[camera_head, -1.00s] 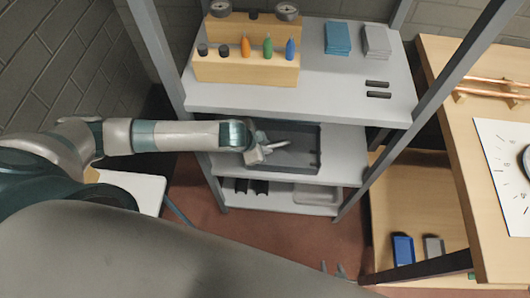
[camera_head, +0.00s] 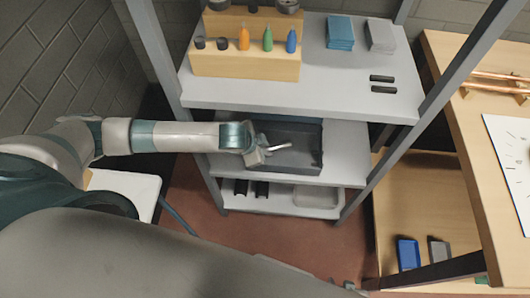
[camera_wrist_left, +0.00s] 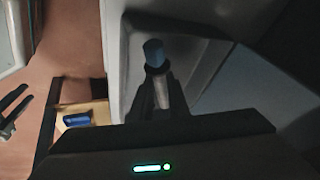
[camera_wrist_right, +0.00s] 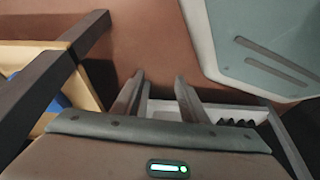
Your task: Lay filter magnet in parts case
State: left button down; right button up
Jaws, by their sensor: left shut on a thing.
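The filter magnet is a slim silvery rod (camera_head: 279,147); its blue end (camera_wrist_left: 153,53) shows in the left wrist view. My left gripper (camera_head: 262,155) is shut on the rod, with the fingers (camera_wrist_left: 158,92) around it. The parts case appears to be the dark grey open tray (camera_head: 308,134) on the rack's middle shelf. Gripper and rod overlap the left part of this tray; I cannot tell whether the rod touches its floor. In the right wrist view my right gripper (camera_wrist_right: 160,92) is open and empty, away from the tray.
The upper shelf (camera_head: 315,98) hangs over the back of the tray. A wooden block (camera_head: 245,65) with coloured bottles stands on it. Rack posts (camera_head: 395,150) flank the shelves. The bottom shelf holds black pieces and a pale tray (camera_head: 318,199). A wooden workbench (camera_head: 450,130) stands right.

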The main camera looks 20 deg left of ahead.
pick_arm(q)
jog(key=shift+f, duration=0.35)
jog(key=shift+f, duration=0.6)
jog(key=c, duration=1.7)
grip_release()
jog(key=shift+r, duration=0.6)
jog(key=v, duration=1.2)
